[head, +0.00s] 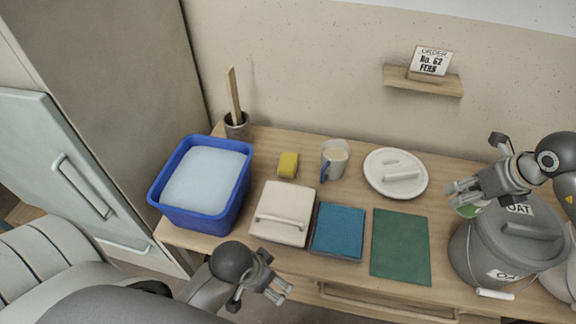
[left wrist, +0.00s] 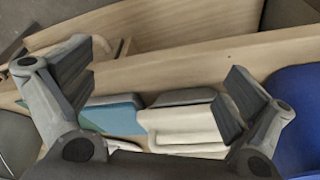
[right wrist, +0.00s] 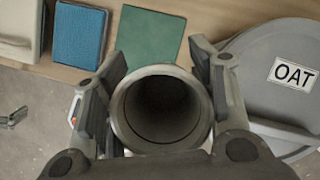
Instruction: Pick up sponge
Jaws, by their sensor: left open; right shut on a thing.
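The yellow sponge (head: 288,165) lies on the table between the blue tub and a mug. My left gripper (head: 274,285) is open and empty in front of the table's near edge, well short of the sponge; its spread fingers (left wrist: 165,100) also show in the left wrist view. My right gripper (head: 462,193) is far right of the sponge, beside the grey lidded bucket. It is shut on a hollow grey cylindrical container (right wrist: 160,108), whose dark open mouth shows in the right wrist view. Its fingers hide much of this container in the head view.
The blue tub (head: 241,181) of pale liquid stands left. The mug (head: 335,160), white lid (head: 396,173), cream lidded box (head: 283,206), blue pad (head: 338,231) and green mat (head: 401,247) occupy the table. The grey bucket (head: 505,250) stands right. A wall shelf (head: 423,83) holds a card.

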